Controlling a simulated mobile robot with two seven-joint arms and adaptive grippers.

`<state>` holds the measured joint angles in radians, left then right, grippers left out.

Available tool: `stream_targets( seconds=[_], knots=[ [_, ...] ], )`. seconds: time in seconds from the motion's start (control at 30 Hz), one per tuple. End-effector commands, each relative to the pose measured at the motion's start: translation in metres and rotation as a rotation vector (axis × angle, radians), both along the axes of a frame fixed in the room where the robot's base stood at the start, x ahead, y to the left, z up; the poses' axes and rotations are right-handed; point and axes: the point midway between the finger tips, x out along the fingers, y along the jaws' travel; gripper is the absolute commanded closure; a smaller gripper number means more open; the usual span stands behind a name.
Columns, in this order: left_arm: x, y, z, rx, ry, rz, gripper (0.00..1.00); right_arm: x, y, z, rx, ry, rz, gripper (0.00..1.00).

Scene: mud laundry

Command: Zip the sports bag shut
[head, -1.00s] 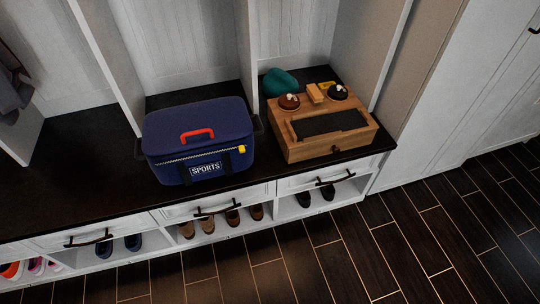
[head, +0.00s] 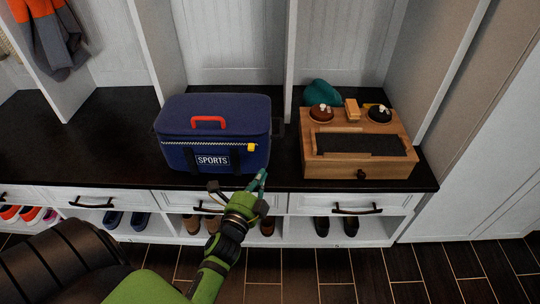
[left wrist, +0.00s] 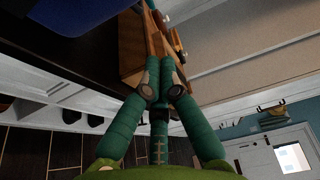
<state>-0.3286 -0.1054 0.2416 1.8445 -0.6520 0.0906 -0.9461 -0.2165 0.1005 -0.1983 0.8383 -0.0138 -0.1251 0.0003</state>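The navy sports bag (head: 185,113) sits upright on the dark bench top, with a red handle (head: 208,121) on its lid and a SPORTS label on its front. A gold zipper line (head: 200,144) runs across the upper front. Its yellow pull (head: 251,147) is at the right end. How far the zip is closed is too small to tell. My left gripper (head: 262,175) is in front of and below the bag's right front corner, apart from it. Its teal fingertips also show in the left wrist view (left wrist: 160,62), close together with nothing between them. My right gripper is not in view.
A wooden shoe-care box (head: 320,171) with brushes and tins stands right of the bag, with a teal item (head: 322,94) behind it. Drawers with dark handles (head: 357,209) and shoe cubbies lie below the bench edge. The bench (head: 80,150) left of the bag is clear.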

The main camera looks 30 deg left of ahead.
Motion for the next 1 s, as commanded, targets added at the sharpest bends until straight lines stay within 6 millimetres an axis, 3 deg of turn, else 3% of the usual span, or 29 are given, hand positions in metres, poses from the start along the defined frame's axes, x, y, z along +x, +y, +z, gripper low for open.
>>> stream_targets(
  seconds=[0.23,0.37,0.8,1.0],
  knots=[
    [0.002,0.0,-0.001,-0.004,0.001,-0.001,1.0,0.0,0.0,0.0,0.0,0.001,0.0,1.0],
    [0.015,0.002,0.0,-0.005,-0.002,-0.003,1.0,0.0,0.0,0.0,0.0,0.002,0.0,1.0],
    [0.103,0.021,0.0,-0.005,-0.001,-0.001,1.0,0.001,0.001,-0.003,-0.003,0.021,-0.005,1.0],
    [0.083,0.046,0.0,-0.005,0.003,-0.001,1.0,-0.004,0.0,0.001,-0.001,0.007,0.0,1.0]
  ],
)
